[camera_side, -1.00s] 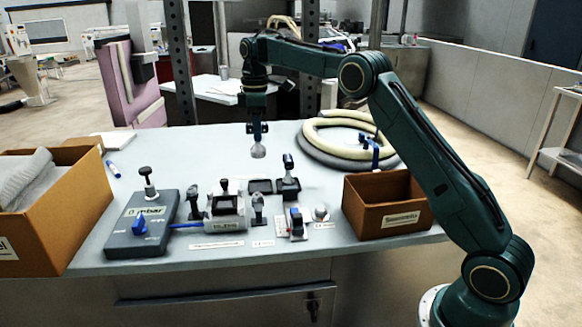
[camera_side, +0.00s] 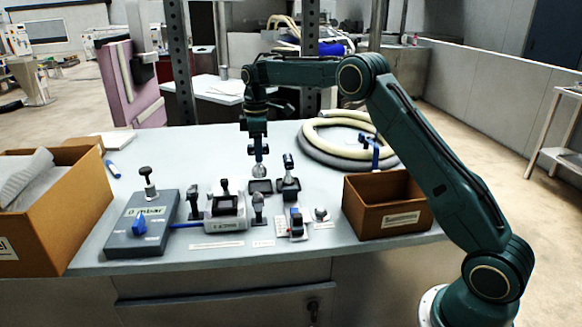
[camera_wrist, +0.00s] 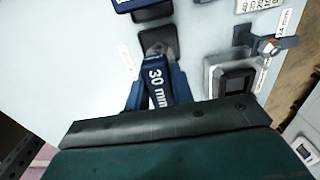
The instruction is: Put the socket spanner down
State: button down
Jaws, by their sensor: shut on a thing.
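My gripper (camera_side: 258,152) is shut on the socket spanner, whose silvery socket end (camera_side: 259,171) points down. In the wrist view my gripper's blue fingers (camera_wrist: 158,93) close on the spanner's dark blue handle (camera_wrist: 156,78), marked "30 mm". A dark rectangular pad (camera_side: 260,187) lies on the bench just below the socket end. In the wrist view the socket end overlaps this black pad (camera_wrist: 158,36). I cannot tell whether it touches the pad.
An upright tool (camera_side: 288,170) stands on a neighbouring dark pad, close to the right. A pale device (camera_side: 225,212) and small tools stand nearer the front. A brown box (camera_side: 390,222) and coiled hoses (camera_side: 318,143) lie to the right.

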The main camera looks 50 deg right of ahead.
aim_at(259, 166)
jog(key=shift+f, duration=1.95)
jog(key=shift+f, duration=0.1)
jog(key=c, duration=1.2)
grip_release()
jog(key=shift+f, duration=0.1)
notch_tip(259, 166, up, 12)
jog(key=shift+f, duration=0.1)
jog(key=shift+r, duration=0.3)
jog(key=shift+s+r, duration=0.1)
